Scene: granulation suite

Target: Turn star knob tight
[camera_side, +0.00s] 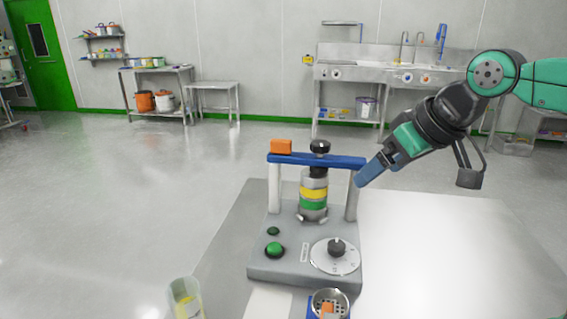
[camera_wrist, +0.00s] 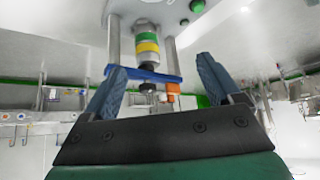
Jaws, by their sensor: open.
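A black knob (camera_side: 320,147), which looks like the star knob, sits on top of the blue crossbar (camera_side: 340,161) of a grey bench device. In the wrist view, which looks upside down, the black knob (camera_wrist: 148,87) shows between my fingers, beside the blue crossbar (camera_wrist: 160,77). Below the bar stands a cylinder with yellow and green bands (camera_side: 313,195). My gripper (camera_side: 365,178) is open and empty, tilted down to the left at the bar's right end. In the wrist view my gripper (camera_wrist: 160,65) has its two blue fingers wide apart. I cannot tell whether a finger touches the bar.
An orange block (camera_side: 281,146) sits on the bar's left end. A clear beaker (camera_side: 185,298) and a perforated metal cup (camera_side: 330,301) stand in front. The right tabletop is clear.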

